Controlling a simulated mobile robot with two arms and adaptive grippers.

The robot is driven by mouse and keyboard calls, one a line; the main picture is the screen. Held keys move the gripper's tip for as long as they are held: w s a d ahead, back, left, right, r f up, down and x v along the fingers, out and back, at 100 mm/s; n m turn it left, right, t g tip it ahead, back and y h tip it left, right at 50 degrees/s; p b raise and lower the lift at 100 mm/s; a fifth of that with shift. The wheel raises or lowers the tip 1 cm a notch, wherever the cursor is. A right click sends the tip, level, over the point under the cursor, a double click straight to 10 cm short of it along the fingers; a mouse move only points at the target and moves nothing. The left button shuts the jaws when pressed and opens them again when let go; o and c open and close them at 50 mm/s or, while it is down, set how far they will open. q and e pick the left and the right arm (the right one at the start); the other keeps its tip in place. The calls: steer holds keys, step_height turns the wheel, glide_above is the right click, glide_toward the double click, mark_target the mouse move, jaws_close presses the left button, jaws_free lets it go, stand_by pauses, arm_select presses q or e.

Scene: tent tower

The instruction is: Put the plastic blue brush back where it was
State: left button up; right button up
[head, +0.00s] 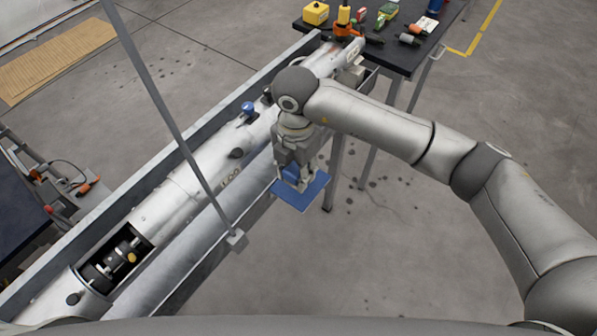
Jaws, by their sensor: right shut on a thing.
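The blue plastic brush (308,198) shows as a flat blue piece with its top partly covered by my gripper. My right gripper (297,182) comes in from the right, points down and is shut on the brush. It holds the brush in the air, just right of the long metal trough. From this one view I cannot tell the brush's exact height. The place where the brush was is not marked in any way I can see. My left gripper is not in view.
A long silver cylinder (180,205) lies in a metal trough, with a blue knob (248,107) on it. A dark table (437,40) at the back right holds a yellow box (315,13) and several small items. A thin grey pole (172,120) crosses the left side.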

steer(key=shift+w+d+f, duration=0.15)
steer(key=shift+w+f, duration=0.3)
steer(key=shift+f, duration=0.05)
steer(key=f, duration=0.1)
steer(key=f+p, duration=0.2)
steer(key=shift+w+d, duration=0.1)
steer(key=shift+w, duration=0.15)
steer(key=shift+f, duration=0.3)
steer(key=shift+f, duration=0.1)
steer(key=shift+f, duration=0.15)
steer(key=o, duration=1.1)
